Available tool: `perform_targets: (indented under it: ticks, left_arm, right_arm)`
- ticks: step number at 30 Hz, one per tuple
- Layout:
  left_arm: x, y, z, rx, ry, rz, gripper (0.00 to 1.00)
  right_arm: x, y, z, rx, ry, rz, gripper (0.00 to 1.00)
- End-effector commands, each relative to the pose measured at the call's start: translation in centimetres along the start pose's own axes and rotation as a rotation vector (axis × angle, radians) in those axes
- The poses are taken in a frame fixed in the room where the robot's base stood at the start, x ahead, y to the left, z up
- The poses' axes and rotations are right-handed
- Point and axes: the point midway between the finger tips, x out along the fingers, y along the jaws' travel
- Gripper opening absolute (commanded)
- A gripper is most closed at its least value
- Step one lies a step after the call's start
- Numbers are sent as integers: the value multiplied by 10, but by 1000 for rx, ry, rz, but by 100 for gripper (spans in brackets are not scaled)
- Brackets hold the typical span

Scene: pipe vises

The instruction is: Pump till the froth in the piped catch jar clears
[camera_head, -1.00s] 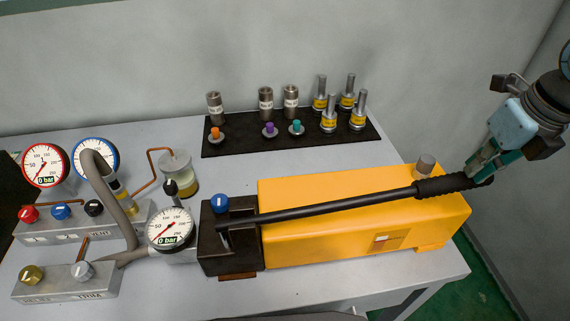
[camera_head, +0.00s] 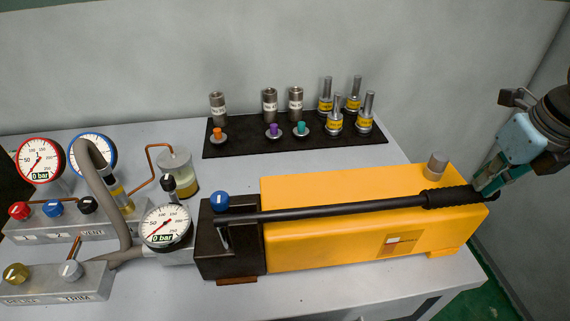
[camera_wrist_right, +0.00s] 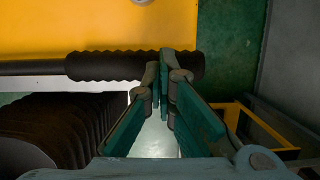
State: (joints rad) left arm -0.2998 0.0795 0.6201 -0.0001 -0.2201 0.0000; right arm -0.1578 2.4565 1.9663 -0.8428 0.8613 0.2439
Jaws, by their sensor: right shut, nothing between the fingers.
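The catch jar (camera_head: 177,172) stands at the back of the bench, with a copper pipe (camera_head: 157,155) bent over into it. It holds yellowish liquid at the bottom with a paler layer above; froth is too small to judge. The yellow hand pump (camera_head: 340,240) has a long black lever (camera_head: 340,211) with a ribbed grip (camera_head: 455,197), lying low over its body. My right gripper (camera_head: 484,187) is shut and empty at the grip's outer end; in the right wrist view its fingertips (camera_wrist_right: 164,58) overlap the grip. My left gripper is out of view.
The pump gauge (camera_head: 166,226) and the red-rimmed gauge (camera_head: 40,160) read 0 bar. Valve knobs, including a blue one (camera_head: 220,201), sit on the left blocks and pump. A black mat (camera_head: 230,147) with several fittings lies behind the pump. A wall closes the back.

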Motion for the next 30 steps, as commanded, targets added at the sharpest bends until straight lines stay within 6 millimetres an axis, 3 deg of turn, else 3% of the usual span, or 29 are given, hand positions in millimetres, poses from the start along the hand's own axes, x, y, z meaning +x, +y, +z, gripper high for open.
perform_targets:
  ticks: [9, 18, 25, 30]
  left_arm:
    - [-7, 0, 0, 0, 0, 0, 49]
    - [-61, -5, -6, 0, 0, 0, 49]
    - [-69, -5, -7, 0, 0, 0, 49]
    - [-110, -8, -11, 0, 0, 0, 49]
  right_arm:
    - [-4, 3, -3, 0, 20, 7, 0]
    - [-70, 8, 16, 0, 14, 4, 0]
    - [-80, 11, 19, -1, 13, 3, 0]
    - [-121, 20, 30, -1, 14, 3, 0]
